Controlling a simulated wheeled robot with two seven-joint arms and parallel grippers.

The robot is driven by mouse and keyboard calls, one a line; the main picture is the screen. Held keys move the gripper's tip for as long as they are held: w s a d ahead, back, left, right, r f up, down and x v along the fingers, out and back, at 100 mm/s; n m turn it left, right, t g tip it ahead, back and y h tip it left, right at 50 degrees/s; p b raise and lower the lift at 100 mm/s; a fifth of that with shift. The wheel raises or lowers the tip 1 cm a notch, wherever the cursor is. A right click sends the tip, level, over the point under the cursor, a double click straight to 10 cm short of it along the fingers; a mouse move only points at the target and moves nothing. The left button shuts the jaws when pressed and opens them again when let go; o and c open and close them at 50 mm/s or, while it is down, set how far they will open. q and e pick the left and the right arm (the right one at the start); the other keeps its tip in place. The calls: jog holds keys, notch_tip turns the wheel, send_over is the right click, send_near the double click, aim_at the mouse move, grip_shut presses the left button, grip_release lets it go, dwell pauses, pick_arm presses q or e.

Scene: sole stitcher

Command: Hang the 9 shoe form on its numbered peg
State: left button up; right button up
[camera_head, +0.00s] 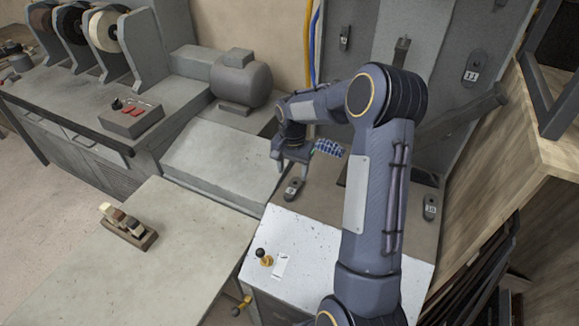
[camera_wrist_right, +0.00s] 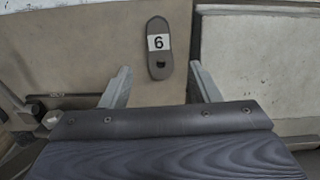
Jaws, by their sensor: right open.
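The 9 shoe form (camera_head: 293,189) is a small dark sole-shaped piece with a white label, lying on the brown surface under my right gripper. In the right wrist view the shoe form (camera_wrist_right: 158,62) has its holed end towards me, and its digit reads as 6 or 9 depending on the way up. My right gripper (camera_head: 289,165) is open and empty. In the right wrist view its fingers (camera_wrist_right: 160,82) are apart, one to each side of the form's line, with the form beyond the tips. Which peg is number 9 cannot be told. My left gripper is not in view.
A grey panel (camera_head: 436,30) at the back holds a form labelled 11 (camera_head: 473,68) and another form (camera_head: 344,38). A form labelled 10 (camera_head: 430,207) is at right. A white cabinet top (camera_head: 310,240) with a black-knobbed lever (camera_head: 263,256) stands in front.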

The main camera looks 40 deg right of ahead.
aim_at(292, 188)
notch_tip(292, 188, down, 7)
jog(key=b, duration=0.4)
jog(key=shift+f+b, duration=0.2)
jog(key=shift+b, duration=0.2)
jog(key=shift+c, duration=0.5)
grip_shut()
jog(key=shift+r, duration=0.15)
jog(key=shift+r+p, duration=1.45)
jog(key=shift+r, duration=0.5)
